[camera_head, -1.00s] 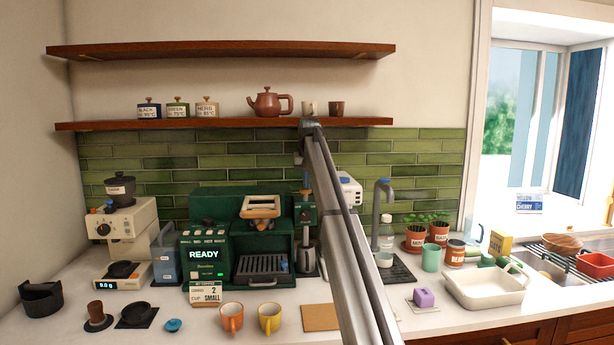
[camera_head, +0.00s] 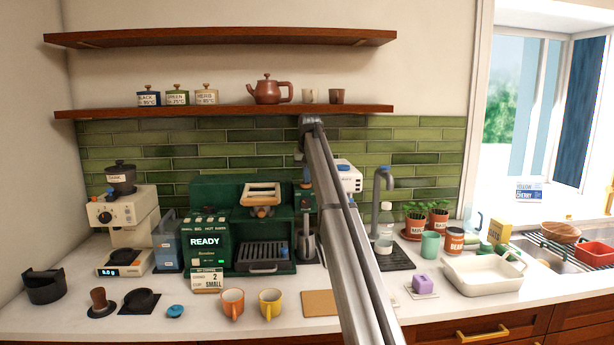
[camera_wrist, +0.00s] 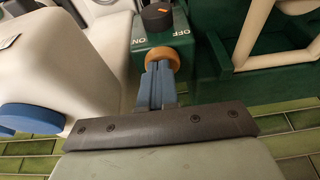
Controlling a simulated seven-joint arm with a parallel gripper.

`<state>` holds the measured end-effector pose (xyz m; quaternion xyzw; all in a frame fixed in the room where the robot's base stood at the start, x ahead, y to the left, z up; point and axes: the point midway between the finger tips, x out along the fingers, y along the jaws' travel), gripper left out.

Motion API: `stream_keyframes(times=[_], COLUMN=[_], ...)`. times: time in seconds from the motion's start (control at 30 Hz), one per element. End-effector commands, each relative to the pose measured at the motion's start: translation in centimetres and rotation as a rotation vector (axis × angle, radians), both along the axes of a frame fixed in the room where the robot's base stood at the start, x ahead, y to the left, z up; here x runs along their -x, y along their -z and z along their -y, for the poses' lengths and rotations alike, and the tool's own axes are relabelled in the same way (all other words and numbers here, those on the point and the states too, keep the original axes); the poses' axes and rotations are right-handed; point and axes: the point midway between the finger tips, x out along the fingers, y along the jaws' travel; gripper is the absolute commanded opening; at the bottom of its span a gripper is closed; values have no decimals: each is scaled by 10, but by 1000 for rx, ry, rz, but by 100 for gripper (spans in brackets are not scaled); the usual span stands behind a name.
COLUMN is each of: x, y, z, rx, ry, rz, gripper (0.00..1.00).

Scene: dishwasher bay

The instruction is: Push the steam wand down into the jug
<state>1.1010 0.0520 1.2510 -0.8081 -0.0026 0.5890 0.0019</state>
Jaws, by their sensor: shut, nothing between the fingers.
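The steam unit (camera_head: 304,198) is a narrow dark green housing at the right of the green coffee machine. In the wrist view its top (camera_wrist: 168,45) carries a black dial with OFF and ON marks. A round wooden knob (camera_wrist: 176,58), apparently the wand's top, stands on it. The blue fingertips of my gripper (camera_wrist: 158,72) are shut and empty, right at the knob; I cannot tell whether they touch it. A metal jug (camera_head: 308,248) stands below the unit, partly behind my arm. The wand's lower end, and how deep it sits, cannot be made out.
The coffee machine (camera_head: 207,250) stands directly left of the unit. A white appliance (camera_head: 348,177) is close on its right, behind my arm. Two mugs, orange (camera_head: 232,304) and yellow (camera_head: 270,304), stand in front.

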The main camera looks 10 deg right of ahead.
Motion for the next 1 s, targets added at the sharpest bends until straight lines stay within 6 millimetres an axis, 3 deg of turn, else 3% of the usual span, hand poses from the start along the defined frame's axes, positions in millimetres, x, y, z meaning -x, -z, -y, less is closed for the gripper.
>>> stream_keyframes(times=[0.03, 0.17, 0.4, 0.7, 1.0], x=[3, 3, 4, 22, 32], y=[8, -1, -46, -103, -133], z=[0, 0, 1, 1, 1], rx=[1, 1, 0, 0, 0], ry=[0, 0, 0, 0, 0], rz=[-16, -15, -1, 1, 1], gripper=[0, 0, 0, 0, 0])
